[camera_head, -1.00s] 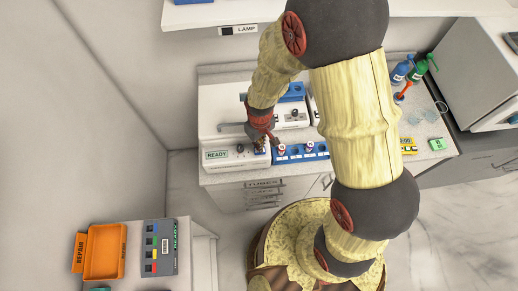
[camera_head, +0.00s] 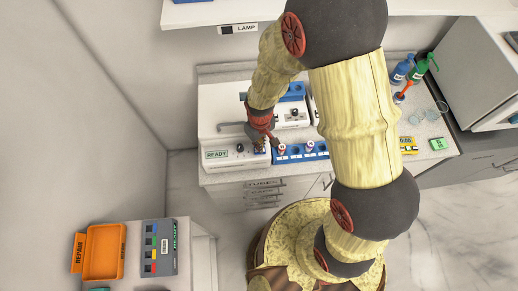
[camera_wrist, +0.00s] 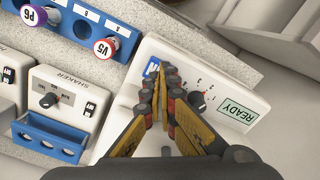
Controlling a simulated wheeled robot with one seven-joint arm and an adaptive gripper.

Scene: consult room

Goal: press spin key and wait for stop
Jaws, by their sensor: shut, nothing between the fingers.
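A white machine (camera_head: 212,139) stands on the back counter, with a display (camera_head: 216,154) that reads READY. In the wrist view the machine's panel (camera_wrist: 208,66) shows the green READY display (camera_wrist: 238,108), a black dial (camera_wrist: 198,101) and a blue key (camera_wrist: 152,69). My gripper (camera_wrist: 166,72) is shut and empty, its fingertips right at the blue key and partly covering it. I cannot tell whether the tips touch the key. In the head view my gripper (camera_head: 268,146) points down at the front of the machine.
A blue rack (camera_head: 305,152) with capped tubes stands right beside the panel; tube V5 (camera_wrist: 105,47) is close to my fingers. A shaker (camera_wrist: 66,97) with a blue tray is nearby. An orange REPAIR tray (camera_head: 105,252) lies at the lower left.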

